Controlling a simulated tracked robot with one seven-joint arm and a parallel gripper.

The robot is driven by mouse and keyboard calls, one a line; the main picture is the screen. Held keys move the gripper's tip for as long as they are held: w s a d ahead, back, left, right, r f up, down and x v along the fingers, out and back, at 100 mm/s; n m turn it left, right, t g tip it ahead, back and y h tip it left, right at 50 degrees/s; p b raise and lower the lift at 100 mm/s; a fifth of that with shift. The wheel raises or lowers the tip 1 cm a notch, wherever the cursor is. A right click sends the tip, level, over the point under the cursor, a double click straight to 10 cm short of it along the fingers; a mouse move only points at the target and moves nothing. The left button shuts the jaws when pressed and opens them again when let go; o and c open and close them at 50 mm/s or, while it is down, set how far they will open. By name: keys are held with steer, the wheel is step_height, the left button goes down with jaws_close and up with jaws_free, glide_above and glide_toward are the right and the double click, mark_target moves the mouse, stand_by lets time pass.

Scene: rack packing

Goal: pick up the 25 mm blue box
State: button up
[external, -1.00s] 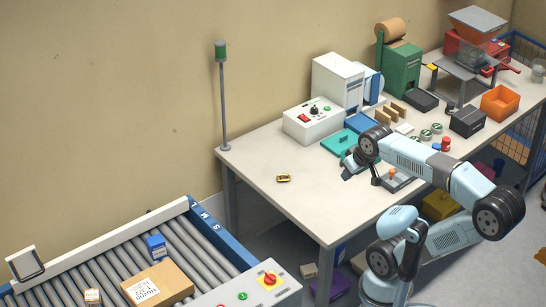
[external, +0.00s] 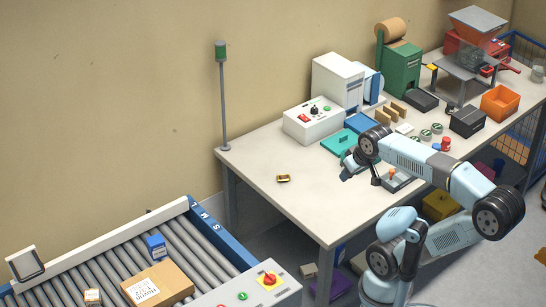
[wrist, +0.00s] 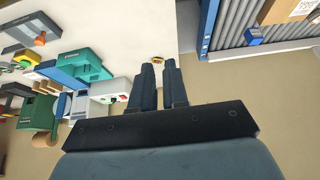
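A small blue box (external: 156,247) stands on the roller conveyor at the lower left of the external view, behind a cardboard box. In the wrist view, a small blue box (wrist: 254,36) shows at the upper right on the rollers. Its size cannot be read. My gripper (external: 358,174) is above the workbench, well to the right of the conveyor and apart from the blue box. In the wrist view, the two fingers of my gripper (wrist: 158,64) stand apart with a narrow empty gap between them.
A cardboard box (external: 158,286) lies on the conveyor, with a control panel (external: 247,290) at its near right. The bench's left part is mostly clear.

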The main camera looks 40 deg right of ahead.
steer(key=o, duration=1.5)
steer(key=shift+c, duration=0.2)
